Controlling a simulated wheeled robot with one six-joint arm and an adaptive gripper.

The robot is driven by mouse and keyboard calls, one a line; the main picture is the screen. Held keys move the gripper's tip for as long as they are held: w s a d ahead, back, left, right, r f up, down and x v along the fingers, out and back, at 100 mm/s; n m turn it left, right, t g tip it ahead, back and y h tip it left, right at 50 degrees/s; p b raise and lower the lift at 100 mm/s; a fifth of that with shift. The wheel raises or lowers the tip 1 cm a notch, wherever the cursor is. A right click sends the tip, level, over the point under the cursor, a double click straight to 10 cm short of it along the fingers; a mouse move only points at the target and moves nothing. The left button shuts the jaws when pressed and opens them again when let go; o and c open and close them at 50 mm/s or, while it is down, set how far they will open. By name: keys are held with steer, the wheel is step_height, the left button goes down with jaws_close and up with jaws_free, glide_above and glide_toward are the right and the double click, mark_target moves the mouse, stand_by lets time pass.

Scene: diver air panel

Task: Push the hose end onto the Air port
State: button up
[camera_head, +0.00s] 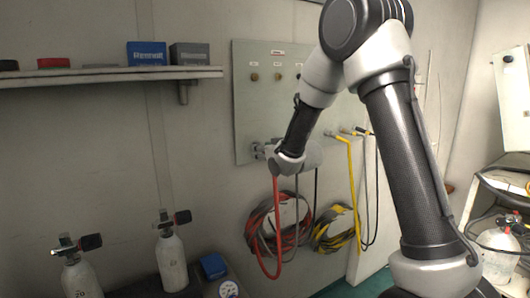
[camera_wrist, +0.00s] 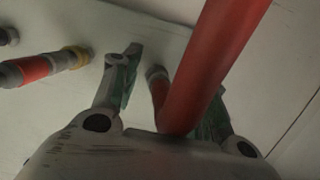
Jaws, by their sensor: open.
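The red hose (camera_head: 276,215) hangs from beside my gripper (camera_head: 268,150) in the head view. In the wrist view the red hose (camera_wrist: 215,65) crosses close to the camera. A short red piece with a grey collar (camera_wrist: 157,80) points toward the panel between my fingers. My gripper (camera_wrist: 176,72) is open around it, its fingers apart. Whether this end is seated on a port cannot be told. The grey panel (camera_head: 246,112) has several brass ports in its upper row; my arm hides part of it. Port labels are too small to read, so I cannot pick out the Air port.
Another red fitting with a brass end (camera_wrist: 45,67) lies left of my gripper. Coiled red (camera_head: 268,222) and yellow hoses (camera_head: 337,228) hang below the panel. Two cylinders (camera_head: 171,262) stand lower left. A shelf (camera_head: 110,76) with boxes is at upper left.

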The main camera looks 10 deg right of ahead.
jaws_close()
steer(key=shift+f+v, duration=0.15)
steer(key=shift+v, duration=0.65)
steer(key=shift+f+v, duration=0.15)
steer(key=shift+v, duration=0.6)
steer(key=shift+f+v, duration=0.25)
steer(key=shift+v, duration=0.95)
steer(key=shift+f+v, duration=0.2)
steer(key=shift+v, duration=1.05)
